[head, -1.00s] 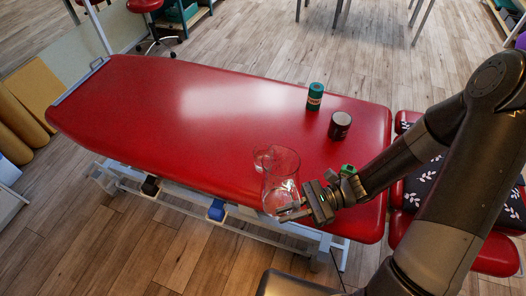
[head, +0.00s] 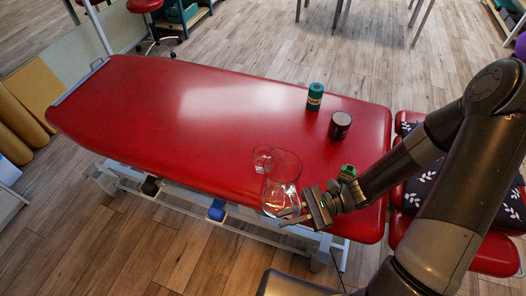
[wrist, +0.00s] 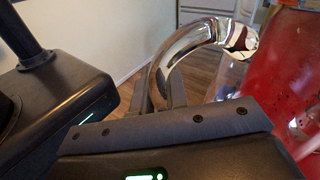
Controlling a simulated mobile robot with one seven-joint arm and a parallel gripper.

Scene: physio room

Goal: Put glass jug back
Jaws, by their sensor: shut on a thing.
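The clear glass jug (head: 283,182) is at the near edge of the red treatment table (head: 190,125) in the head view, roughly upright. My gripper (head: 294,216) is shut on its handle, from the jug's lower right. In the wrist view the curved glass handle (wrist: 190,58) rises beyond my gripper's dark fingers, and part of the jug's clear body shows at the right against the red. Whether the jug's base touches the table or hangs just off it I cannot tell. A small clear glass (head: 262,157) stands on the table just left of the jug.
A green can (head: 315,97) and a dark jar (head: 340,125) stand farther back on the table's right part. The table's middle and left are clear. A red chair with a leaf-patterned cushion (head: 415,180) is at the right.

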